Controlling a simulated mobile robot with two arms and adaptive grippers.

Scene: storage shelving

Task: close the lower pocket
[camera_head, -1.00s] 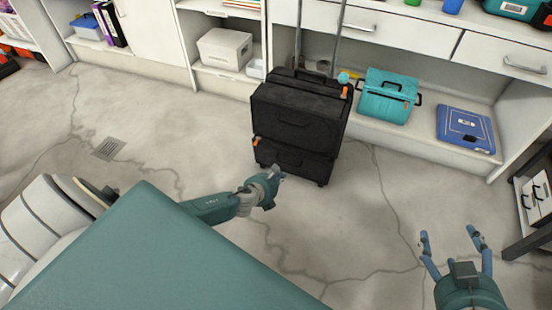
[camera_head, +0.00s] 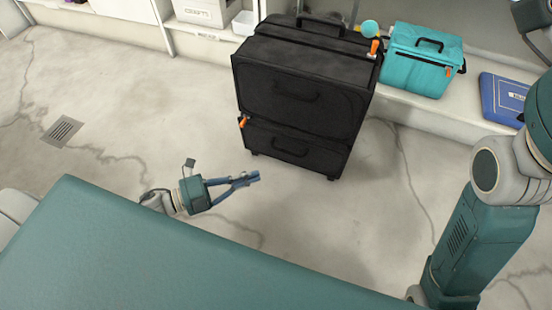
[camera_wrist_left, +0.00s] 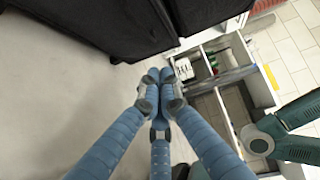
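A black upright case (camera_head: 305,75) stands on the floor in front of the shelving. Its lower pocket (camera_head: 300,160) has a dark handle and an orange zip pull (camera_head: 243,121) at its upper left corner. I cannot tell how far its zip is closed. My left gripper (camera_head: 254,177) is low in front of the pocket, apart from it, with its fingers pointing right. In the left wrist view its fingertips (camera_wrist_left: 160,85) meet with nothing between them, and the black case (camera_wrist_left: 110,30) shows beyond. My right arm rises at the right edge; its gripper is not visible.
A teal box (camera_head: 420,68) and a blue flat case (camera_head: 502,100) sit on the low shelf to the right. Another orange zip pull (camera_head: 375,47) is at the case's upper right. The floor in front and left is clear, with a drain (camera_head: 62,131).

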